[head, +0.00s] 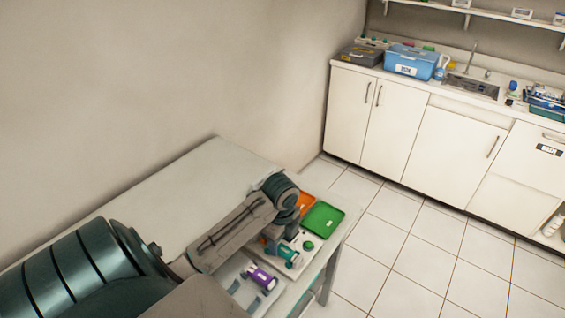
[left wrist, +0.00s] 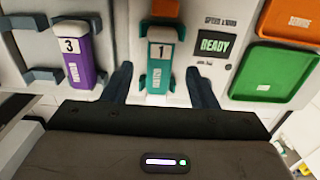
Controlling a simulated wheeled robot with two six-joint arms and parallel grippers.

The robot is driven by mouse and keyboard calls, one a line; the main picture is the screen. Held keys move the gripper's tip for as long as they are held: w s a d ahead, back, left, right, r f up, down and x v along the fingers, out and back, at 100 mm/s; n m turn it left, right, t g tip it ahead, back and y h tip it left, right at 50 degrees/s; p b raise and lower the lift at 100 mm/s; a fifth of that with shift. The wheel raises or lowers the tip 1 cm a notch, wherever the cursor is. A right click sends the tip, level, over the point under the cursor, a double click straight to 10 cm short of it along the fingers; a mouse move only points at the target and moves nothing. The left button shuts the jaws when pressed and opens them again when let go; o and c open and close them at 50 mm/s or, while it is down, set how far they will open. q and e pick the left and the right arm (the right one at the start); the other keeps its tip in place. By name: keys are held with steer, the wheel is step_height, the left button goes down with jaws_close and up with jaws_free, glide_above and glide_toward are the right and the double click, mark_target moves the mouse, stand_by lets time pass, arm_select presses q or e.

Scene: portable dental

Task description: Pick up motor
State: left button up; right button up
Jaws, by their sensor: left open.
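A teal block-shaped unit marked 1 (left wrist: 160,66) sits upright on a white panel, and in the head view it shows partly under my left gripper (head: 287,253). A purple unit marked 3 (left wrist: 76,58) stands to its left in a holder and also shows in the head view (head: 262,278). I cannot read which of them is labelled motor. My left gripper (left wrist: 161,88) is open and empty, with one dark finger on each side of the teal unit's lower end. I see gaps between the fingers and the unit. My right gripper is out of view.
A READY display (left wrist: 214,44) is right of the teal unit. An orange tray (head: 305,202) and a green tray (head: 322,219) lie at the table's right end. The white table (head: 150,205) is bare behind my arm. A counter with a blue bin (head: 411,60) stands farther off.

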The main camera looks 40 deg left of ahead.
arm_select(q)
steer(key=shift+a+f, duration=0.15)
steer(key=shift+f, duration=1.15)
steer(key=c, duration=1.1)
